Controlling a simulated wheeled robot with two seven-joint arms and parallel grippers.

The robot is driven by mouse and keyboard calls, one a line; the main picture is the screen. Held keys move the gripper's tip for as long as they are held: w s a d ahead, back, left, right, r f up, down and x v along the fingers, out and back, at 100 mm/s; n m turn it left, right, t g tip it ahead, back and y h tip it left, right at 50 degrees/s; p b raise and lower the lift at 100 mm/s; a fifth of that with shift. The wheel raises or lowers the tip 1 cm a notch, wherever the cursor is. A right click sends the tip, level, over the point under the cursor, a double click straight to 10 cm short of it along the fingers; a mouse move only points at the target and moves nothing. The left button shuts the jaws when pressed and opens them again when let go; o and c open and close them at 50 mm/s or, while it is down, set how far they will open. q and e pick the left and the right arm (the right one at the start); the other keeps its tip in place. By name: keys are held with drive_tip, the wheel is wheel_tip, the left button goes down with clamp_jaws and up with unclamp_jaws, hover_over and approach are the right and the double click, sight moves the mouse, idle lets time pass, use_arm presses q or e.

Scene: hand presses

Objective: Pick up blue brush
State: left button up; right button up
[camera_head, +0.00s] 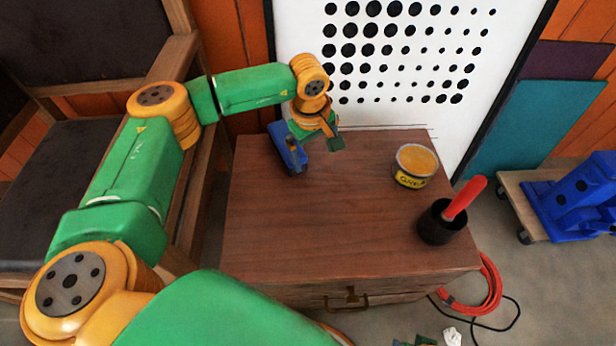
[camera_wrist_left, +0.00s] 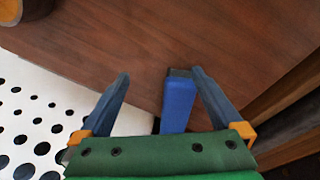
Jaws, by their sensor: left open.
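A blue brush (camera_head: 283,142) is at the back left of the wooden cabinet top. My left gripper (camera_head: 316,146) is over that same back edge, pointing down, with its fingers apart. In the left wrist view, the blue brush (camera_wrist_left: 178,105) lies between the open fingers of the left gripper (camera_wrist_left: 160,74), closer to the right-hand finger. Its near end is hidden behind the gripper's green body. I cannot tell whether a finger touches it. My right gripper is not clearly in view.
The wooden cabinet (camera_head: 330,220) has a clear middle. A yellow-topped tub (camera_head: 415,166) and a black cup (camera_head: 441,224) with a red handle (camera_head: 464,198) stand on its right side. A dotted white board (camera_head: 400,60) rises behind, and a dark chair (camera_head: 60,160) stands at left.

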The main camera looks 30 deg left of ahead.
sight(284, 136)
use_arm(q)
drive_tip(key=a+y, duration=0.1)
drive_tip(key=a, duration=0.1)
drive_tip(key=a+m+y+b, duration=0.1)
drive_tip(key=a, duration=0.1)
drive_tip(key=w+a+t+y, duration=0.1)
drive_tip(key=a, duration=0.1)
drive_tip(key=shift+w+r+m, duration=0.1)
drive_tip(key=shift+r+m, duration=0.2)
drive_tip(key=shift+m, duration=0.1)
drive_tip(key=shift+w+a+f+y, duration=0.1)
drive_tip(key=shift+a+f+y, duration=0.05)
drive_tip(key=shift+a+y, duration=0.3)
drive_tip(key=b+x, duration=0.1)
drive_tip(key=x, duration=0.2)
drive_tip(key=b+x, duration=0.1)
drive_tip(key=x, duration=0.1)
drive_tip(key=shift+w+a+b, duration=0.3)
drive_tip(key=shift+w, duration=0.05)
drive_tip(key=shift+w+a, duration=0.1)
clamp_jaws()
use_arm(e)
drive_tip(key=w+v, duration=0.1)
drive_tip(key=v, duration=0.5)
drive_tip(key=shift+r+t, duration=0.25)
drive_tip(key=shift+t, duration=0.15)
